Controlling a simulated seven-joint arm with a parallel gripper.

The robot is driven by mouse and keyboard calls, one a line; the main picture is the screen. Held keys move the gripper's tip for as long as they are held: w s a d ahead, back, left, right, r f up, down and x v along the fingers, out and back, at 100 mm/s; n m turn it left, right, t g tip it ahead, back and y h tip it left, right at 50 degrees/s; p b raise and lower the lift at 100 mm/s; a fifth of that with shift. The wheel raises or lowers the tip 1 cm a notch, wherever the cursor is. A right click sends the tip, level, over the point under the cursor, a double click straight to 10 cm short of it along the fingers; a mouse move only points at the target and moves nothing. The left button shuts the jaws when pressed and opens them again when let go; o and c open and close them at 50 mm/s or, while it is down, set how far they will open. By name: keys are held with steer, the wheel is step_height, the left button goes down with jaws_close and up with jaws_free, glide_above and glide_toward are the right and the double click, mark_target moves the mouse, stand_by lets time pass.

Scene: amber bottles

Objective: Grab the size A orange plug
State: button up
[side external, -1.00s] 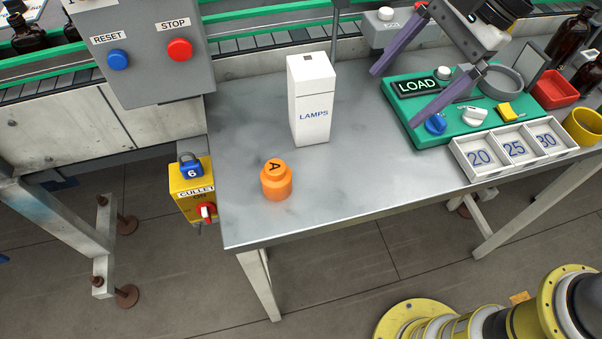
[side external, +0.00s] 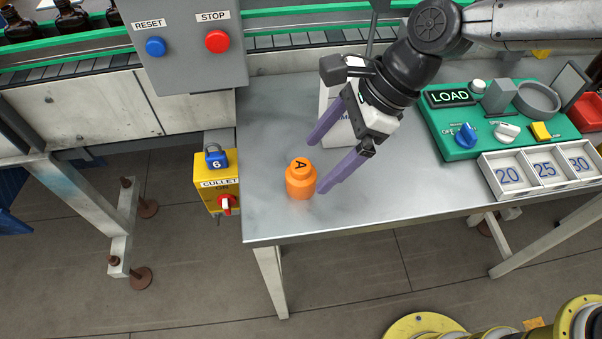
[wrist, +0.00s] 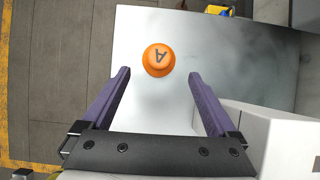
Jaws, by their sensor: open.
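The orange plug (side external: 301,180) stands upright on the metal table near its front left, with a black letter A on its top. My gripper (side external: 322,164) is open and empty, with its purple fingers pointing down and left just to the right of the plug. In the wrist view the plug (wrist: 158,60) lies ahead of the fingertips, roughly in line with the gap between them (wrist: 160,73).
A white lamps box (side external: 338,125) stands behind my gripper, partly hidden by it; it also shows at the lower right in the wrist view (wrist: 265,130). A green LOAD panel (side external: 455,140) and a white numbered tray (side external: 525,175) are at right. A yellow cullet switch box (side external: 205,190) hangs beyond the table's left edge.

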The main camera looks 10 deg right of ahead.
mark_target(310, 164)
steer(key=shift+a+r+x, duration=0.1)
steer(key=shift+a+x, duration=0.05)
steer(key=shift+x, duration=0.75)
steer(key=shift+a+r+x, duration=0.1)
steer(key=shift+a+x, duration=0.05)
steer(key=shift+x, duration=0.75)
steer(key=shift+a+r+x, duration=0.1)
steer(key=shift+a+x, duration=0.05)
steer(key=shift+x, duration=0.75)
steer(key=shift+s, duration=0.15)
jaws_close()
steer(key=shift+r, duration=0.1)
